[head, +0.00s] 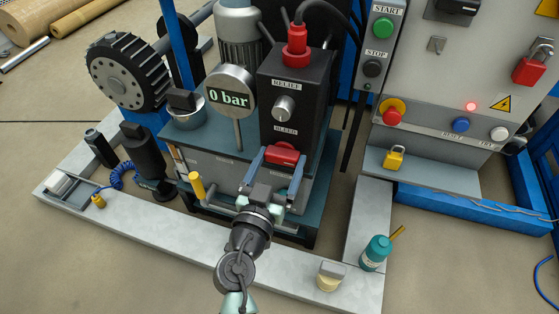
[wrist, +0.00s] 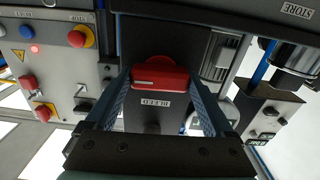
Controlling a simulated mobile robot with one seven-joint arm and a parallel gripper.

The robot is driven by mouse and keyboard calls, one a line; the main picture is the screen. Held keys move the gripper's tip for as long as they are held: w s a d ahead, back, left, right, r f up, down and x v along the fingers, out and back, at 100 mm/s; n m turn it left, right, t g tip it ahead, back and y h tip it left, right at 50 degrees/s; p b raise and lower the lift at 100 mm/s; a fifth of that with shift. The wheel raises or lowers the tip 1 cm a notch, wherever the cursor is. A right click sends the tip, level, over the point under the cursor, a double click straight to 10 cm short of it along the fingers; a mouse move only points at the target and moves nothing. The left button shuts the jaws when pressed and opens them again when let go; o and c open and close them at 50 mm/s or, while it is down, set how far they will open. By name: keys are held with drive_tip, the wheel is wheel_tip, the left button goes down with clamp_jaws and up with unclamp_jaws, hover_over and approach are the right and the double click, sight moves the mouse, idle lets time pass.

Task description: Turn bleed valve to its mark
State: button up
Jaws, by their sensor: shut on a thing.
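The bleed valve's red handle (head: 285,150) is on the front of the black block, just under the BLEED label (head: 286,130). My gripper (head: 277,163) reaches it from the front, with one blue finger on each side, and is shut on it. In the wrist view the red handle (wrist: 160,80) lies crosswise between the fingertips of my gripper (wrist: 160,84), with the BLEED label (wrist: 156,102) beside it. The handle's ends meet the fingers. I cannot make out the valve's mark in either view.
A round gauge (head: 231,91) reads 0 bar. The RELIEF knob (head: 284,108) sits above the valve. A yellow-handled lever (head: 197,186) stands left of my gripper. A control panel (head: 440,75) with buttons and padlocks is at right.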

drive_tip(key=n, duration=0.9)
drive_tip(key=n+p, duration=0.1)
drive_tip(key=n, duration=0.3)
drive_tip(key=shift+n+p, duration=0.8)
drive_tip(key=shift+n, duration=1.4)
drive_tip(key=shift+f, duration=0.1)
drive_tip(key=o, duration=1.1)
